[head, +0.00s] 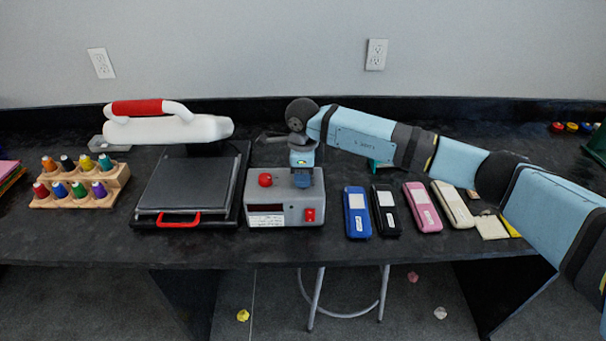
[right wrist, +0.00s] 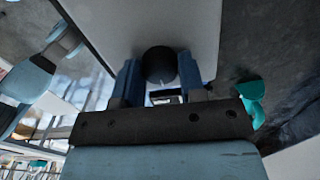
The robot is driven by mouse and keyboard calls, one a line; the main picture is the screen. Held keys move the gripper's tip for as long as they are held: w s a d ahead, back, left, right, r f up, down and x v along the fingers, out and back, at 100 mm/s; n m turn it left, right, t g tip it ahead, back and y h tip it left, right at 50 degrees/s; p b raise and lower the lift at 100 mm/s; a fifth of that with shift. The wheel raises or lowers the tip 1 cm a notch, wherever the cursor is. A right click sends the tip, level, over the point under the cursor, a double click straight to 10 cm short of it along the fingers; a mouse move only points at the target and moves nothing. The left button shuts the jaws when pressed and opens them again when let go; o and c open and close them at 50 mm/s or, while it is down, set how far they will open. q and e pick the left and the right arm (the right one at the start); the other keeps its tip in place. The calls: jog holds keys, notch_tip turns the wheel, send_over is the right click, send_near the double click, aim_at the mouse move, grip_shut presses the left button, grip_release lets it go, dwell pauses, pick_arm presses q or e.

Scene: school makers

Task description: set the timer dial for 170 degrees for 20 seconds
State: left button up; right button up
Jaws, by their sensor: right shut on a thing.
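The grey control box (head: 280,208) stands on the dark bench. It has a red knob (head: 265,180) at its top left, a dark display (head: 266,208) and a red switch (head: 309,215) on its front. My right gripper (head: 303,180) points down at the box's top right and hides what it grips in the head view. In the right wrist view, its blue fingers (right wrist: 158,66) are shut on a dark round dial (right wrist: 159,58), one on each side. Any markings on the dial cannot be read. My left gripper is not in view.
A heat press (head: 165,209) with a white, red-gripped arm stands left of the box. Blue (head: 356,226), black (head: 386,225), pink and cream cases lie to the right, below my right arm. A stool stands under the bench.

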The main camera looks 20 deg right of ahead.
jog(key=m, duration=0.4)
jog(key=shift+m, duration=0.3)
jog(key=m, duration=0.4)
jog(key=shift+m, duration=0.3)
jog(key=m+p, duration=0.1)
jog(key=m, duration=0.2)
jog(key=shift+m, duration=0.3)
jog(key=m, duration=0.3)
jog(key=shift+m+p, duration=0.35)
jog(key=shift+m, duration=0.15)
jog(key=o, duration=0.9)
